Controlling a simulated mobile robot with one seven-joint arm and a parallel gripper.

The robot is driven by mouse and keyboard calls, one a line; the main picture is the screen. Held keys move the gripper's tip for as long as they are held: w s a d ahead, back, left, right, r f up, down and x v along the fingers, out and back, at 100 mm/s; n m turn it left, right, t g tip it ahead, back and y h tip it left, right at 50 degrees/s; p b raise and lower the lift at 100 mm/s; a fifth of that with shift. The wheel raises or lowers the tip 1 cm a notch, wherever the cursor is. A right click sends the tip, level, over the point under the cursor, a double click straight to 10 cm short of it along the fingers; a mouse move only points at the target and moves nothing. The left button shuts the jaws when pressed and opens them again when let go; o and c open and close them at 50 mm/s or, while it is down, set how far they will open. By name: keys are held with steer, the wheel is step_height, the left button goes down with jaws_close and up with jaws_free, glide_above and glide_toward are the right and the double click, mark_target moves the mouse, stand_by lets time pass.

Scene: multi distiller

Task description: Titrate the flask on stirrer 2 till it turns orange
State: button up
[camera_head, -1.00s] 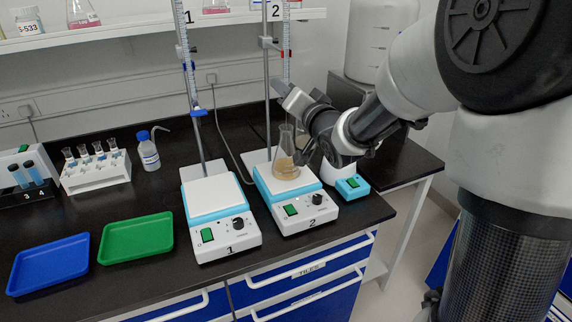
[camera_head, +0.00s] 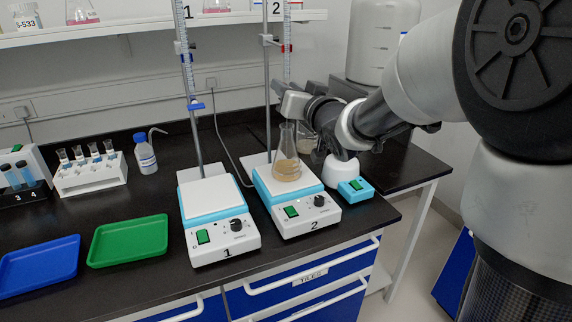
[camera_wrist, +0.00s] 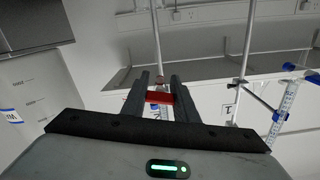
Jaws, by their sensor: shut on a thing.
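The flask (camera_head: 286,171) stands on the white plate of stirrer 2 (camera_head: 308,211) and holds tan-orange liquid. Burette 2 (camera_head: 287,45) rises above it on a stand with a label 2. My gripper (camera_wrist: 160,94) is shut on the red stopcock (camera_wrist: 159,97), whose red part shows between the two dark fingers in the wrist view. In the head view my gripper (camera_head: 281,88) is at the burette's lower part, above the flask, and hides the stopcock and the tip. Whether drops fall cannot be seen.
Stirrer 1 (camera_head: 220,225) is empty beneath burette 1 (camera_head: 188,60) with its blue stopcock. A wash bottle (camera_head: 145,157), a vial rack (camera_head: 90,177), a green tray (camera_head: 128,240) and a blue tray (camera_head: 38,267) are at left. A small teal-and-white device (camera_head: 355,190) stands right of stirrer 2.

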steer(key=shift+f, duration=0.25)
steer(key=shift+f+n+b, duration=0.25)
steer(key=shift+n+b, duration=0.25)
steer(key=shift+b, duration=0.4)
steer(key=shift+r+n+b, duration=0.2)
steer(key=shift+n+b, duration=0.45)
steer(key=shift+n, duration=0.35)
steer(key=o, duration=1)
steer(key=shift+a, duration=0.1)
steer(key=shift+o, duration=0.3)
steer(key=shift+r, duration=0.15)
steer(key=shift+s, duration=0.1)
